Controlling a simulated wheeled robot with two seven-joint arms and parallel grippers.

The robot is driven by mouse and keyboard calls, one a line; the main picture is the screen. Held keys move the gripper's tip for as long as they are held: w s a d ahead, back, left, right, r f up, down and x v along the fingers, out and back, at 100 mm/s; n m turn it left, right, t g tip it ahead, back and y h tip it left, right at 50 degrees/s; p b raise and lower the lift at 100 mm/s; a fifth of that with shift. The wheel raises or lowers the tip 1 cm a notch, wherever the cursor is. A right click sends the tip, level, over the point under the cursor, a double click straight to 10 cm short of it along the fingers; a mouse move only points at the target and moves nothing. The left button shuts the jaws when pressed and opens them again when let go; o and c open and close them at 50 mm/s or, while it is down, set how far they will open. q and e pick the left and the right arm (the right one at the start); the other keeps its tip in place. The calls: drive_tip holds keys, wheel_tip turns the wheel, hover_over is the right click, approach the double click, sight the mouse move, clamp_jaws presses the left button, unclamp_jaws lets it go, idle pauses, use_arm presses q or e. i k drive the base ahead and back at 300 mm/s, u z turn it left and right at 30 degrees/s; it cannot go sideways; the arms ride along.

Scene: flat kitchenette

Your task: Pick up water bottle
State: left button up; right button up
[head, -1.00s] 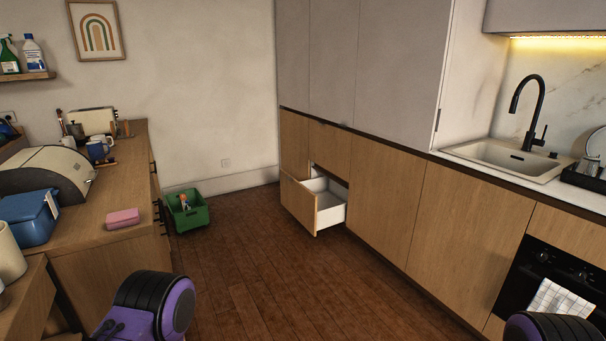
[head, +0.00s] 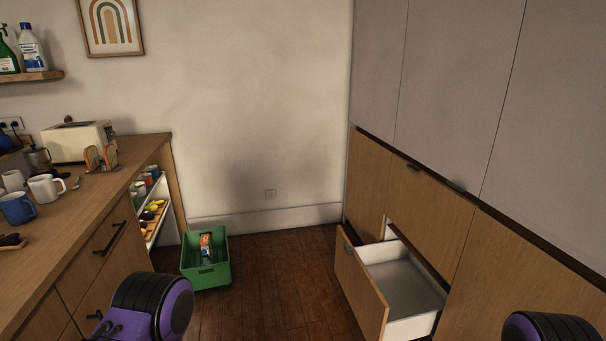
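A green crate (head: 205,277) stands on the floor near the back wall. Inside it is an item with an orange and white upper part (head: 205,240) and a greyish part below it. It may be a bottle, but it is too small to be sure. I see no other clear water bottle. Purple and black parts of my two arms show at the bottom edge. Both of my grippers are out of the picture.
An open drawer (head: 408,281) juts into the floor space from the right cabinets. The left counter (head: 92,205) holds mugs and a toaster (head: 78,142). Its end has open shelves (head: 158,217) of small items. Wooden floor (head: 270,290) between crate and drawer is clear.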

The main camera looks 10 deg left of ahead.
sight(206, 260)
drive_tip(key=u, duration=0.45)
drive_tip(key=i, duration=2.6)
drive_tip(key=u, duration=0.75)
drive_tip(key=i, duration=1.4)
drive_tip(key=u, duration=0.15)
